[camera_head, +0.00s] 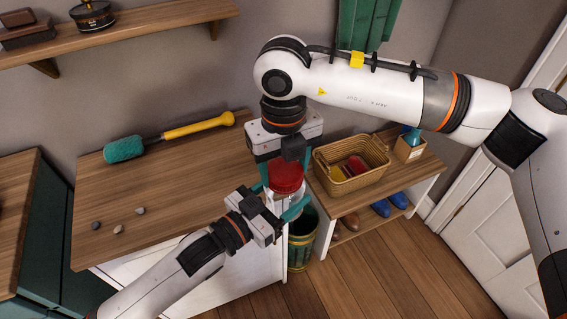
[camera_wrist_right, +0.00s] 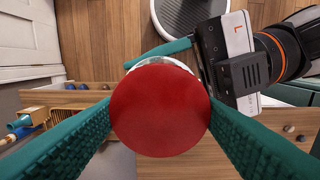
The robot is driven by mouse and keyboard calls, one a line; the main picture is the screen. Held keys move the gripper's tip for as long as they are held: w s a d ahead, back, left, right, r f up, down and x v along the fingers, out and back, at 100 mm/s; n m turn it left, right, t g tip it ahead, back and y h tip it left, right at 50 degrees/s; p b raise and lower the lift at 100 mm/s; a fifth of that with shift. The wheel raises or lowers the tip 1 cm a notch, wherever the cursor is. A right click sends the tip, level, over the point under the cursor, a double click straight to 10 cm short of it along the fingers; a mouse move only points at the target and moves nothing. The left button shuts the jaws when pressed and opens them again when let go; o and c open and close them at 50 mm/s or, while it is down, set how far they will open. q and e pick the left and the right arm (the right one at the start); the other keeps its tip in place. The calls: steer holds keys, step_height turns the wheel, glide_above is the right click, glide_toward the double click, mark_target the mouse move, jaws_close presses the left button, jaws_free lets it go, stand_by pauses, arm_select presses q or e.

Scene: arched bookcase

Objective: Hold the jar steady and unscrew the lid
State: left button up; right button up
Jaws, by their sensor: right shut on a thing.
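The jar (camera_head: 285,196) has clear glass sides and a red lid (camera_head: 286,176). In the right wrist view the round lid (camera_wrist_right: 160,109) sits between both fingers and hides most of the jar. My left gripper (camera_head: 288,208) comes in from the lower left with its teal fingers around the jar's body.
A green bin (camera_head: 301,245) stands on the floor below. A wicker basket (camera_head: 350,184) and a small box (camera_head: 409,149) sit on the low bench at right, with shoes (camera_head: 381,207) beneath. A yellow-handled duster (camera_head: 165,136) and several pebbles (camera_head: 118,229) lie on the counter (camera_head: 170,190).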

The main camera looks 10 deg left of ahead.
steer(key=n, duration=0.3)
steer(key=shift+s+a, duration=0.25)
steer(key=n, duration=0.4)
steer(key=shift+s+n, duration=0.1)
steer(key=shift+n, duration=0.2)
steer(key=n, duration=0.5)
steer(key=shift+d, duration=0.1)
steer(key=shift+r, duration=0.25)
steer(key=shift+d+r, duration=0.1)
steer(key=shift+r, duration=0.85)
steer(key=shift+w+r, duration=0.1)
steer(key=shift+w, duration=0.1)
